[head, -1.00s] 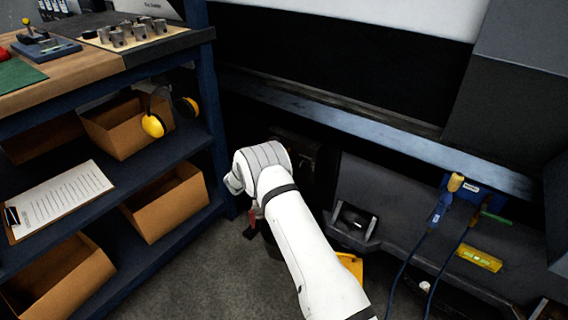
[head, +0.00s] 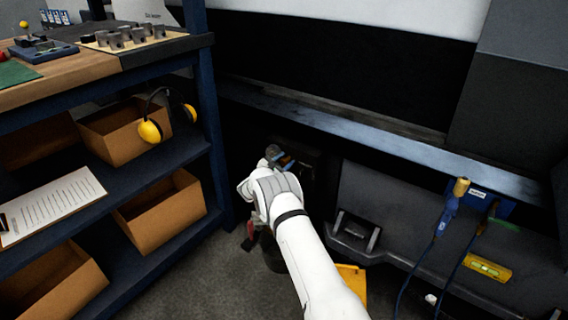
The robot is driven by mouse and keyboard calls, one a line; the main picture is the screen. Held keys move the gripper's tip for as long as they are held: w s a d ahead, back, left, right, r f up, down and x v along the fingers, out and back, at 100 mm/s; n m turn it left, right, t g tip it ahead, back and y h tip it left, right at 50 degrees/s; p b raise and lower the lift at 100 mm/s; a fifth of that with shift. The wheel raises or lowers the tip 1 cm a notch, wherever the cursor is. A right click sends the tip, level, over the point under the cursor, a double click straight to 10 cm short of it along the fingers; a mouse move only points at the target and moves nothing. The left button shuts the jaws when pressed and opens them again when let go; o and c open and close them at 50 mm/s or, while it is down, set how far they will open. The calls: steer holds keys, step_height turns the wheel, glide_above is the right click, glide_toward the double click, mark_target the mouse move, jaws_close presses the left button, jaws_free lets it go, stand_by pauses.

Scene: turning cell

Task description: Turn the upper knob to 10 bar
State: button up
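My white arm reaches from the bottom of the head view toward a dark recess under the machine's ledge. At its far end, a small grey part that looks like my gripper (head: 273,153) shows above the white wrist. Its fingers cannot be made out. Close beside it are small blue and orange-brown patches (head: 288,163), too small to identify. They lie in front of a dark box-like unit (head: 311,166) in the shadow. I cannot make out the upper knob or any pressure scale; my arm and the shadow may hide them.
A blue shelf unit (head: 211,130) with cardboard boxes stands close on the left. Yellow ear defenders (head: 150,131) hang there. The blue-grey ledge (head: 390,145) runs above my arm. Right are hanging cables (head: 424,262), a yellow level (head: 487,267) and a grey bracket (head: 355,231).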

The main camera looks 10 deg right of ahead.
steer(key=shift+c, duration=0.4)
steer(key=c, duration=0.6)
steer(key=shift+f+m+b, duration=0.1)
steer(key=shift+m+b, duration=0.2)
steer(key=shift+b, duration=0.1)
steer(key=shift+f+m+b, duration=0.15)
steer(key=shift+m+b, duration=0.75)
steer(key=shift+s+m+b, duration=0.1)
steer(key=shift+m+b, duration=0.55)
steer(key=shift+m, duration=2.55)
